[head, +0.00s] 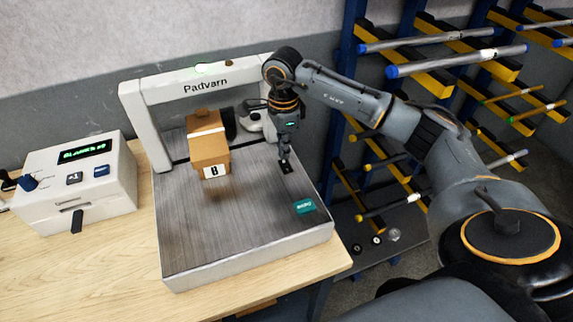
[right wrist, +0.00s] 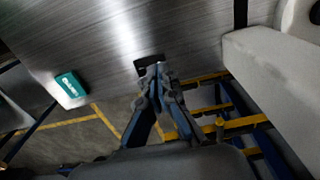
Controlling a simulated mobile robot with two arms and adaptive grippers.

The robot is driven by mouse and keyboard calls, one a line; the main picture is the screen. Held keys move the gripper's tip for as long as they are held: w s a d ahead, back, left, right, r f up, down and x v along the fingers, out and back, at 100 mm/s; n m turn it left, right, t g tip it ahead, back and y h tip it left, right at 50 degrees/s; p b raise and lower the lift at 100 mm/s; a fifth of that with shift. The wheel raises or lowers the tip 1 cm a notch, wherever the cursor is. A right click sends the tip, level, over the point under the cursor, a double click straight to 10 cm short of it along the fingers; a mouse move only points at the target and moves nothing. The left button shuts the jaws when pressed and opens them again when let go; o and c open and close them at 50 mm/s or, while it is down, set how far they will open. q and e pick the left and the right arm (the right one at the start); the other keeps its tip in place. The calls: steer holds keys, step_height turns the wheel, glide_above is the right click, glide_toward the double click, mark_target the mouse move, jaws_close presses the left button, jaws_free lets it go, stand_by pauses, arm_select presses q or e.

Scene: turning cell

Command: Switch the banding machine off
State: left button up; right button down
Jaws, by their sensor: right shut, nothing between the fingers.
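The banding machine (head: 245,235) is a grey brushed-metal bed with a white arch (head: 160,90) marked "Padvarn" at its back. My left gripper is not in view.
A teal block (head: 305,206) lies at the bed's front right. A white control box (head: 75,185) stands at the left. A rod rack (head: 440,60) is at the right.

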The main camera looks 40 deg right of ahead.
mark_target(284, 162)
steer(key=shift+f+b, duration=0.85)
steer(key=shift+f, duration=0.2)
stand_by(0.4)
steer(key=shift+r, duration=0.1)
steer(key=shift+r+p, duration=2.1)
steer(key=shift+r, duration=1.4)
steer(key=shift+f, duration=0.1)
